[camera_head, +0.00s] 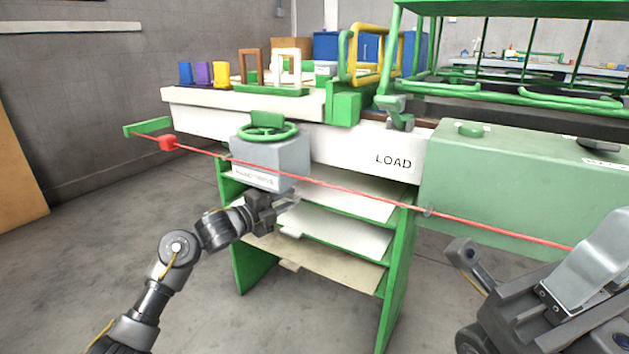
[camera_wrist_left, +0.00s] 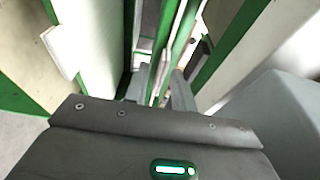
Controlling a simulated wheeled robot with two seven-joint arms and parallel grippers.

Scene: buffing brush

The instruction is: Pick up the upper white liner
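The upper white liner (camera_head: 350,193) is a thin pale sheet on the top shelf of the green rack under the bench marked LOAD. A second white liner (camera_head: 345,232) lies on the shelf below, and a brownish sheet (camera_head: 310,265) lies lower still. My left gripper (camera_head: 287,203) is at the rack's left front, beside the left ends of the upper sheets. In the left wrist view its fingers (camera_wrist_left: 160,92) look apart, with green and pale edges showing between them. I cannot tell whether they touch a liner. My right gripper is not recognisable; only right arm parts show.
A grey box with a green handwheel (camera_head: 267,132) hangs just above my left gripper. A green cabinet (camera_head: 510,185) stands to the right. The floor (camera_head: 120,215) at left is clear.

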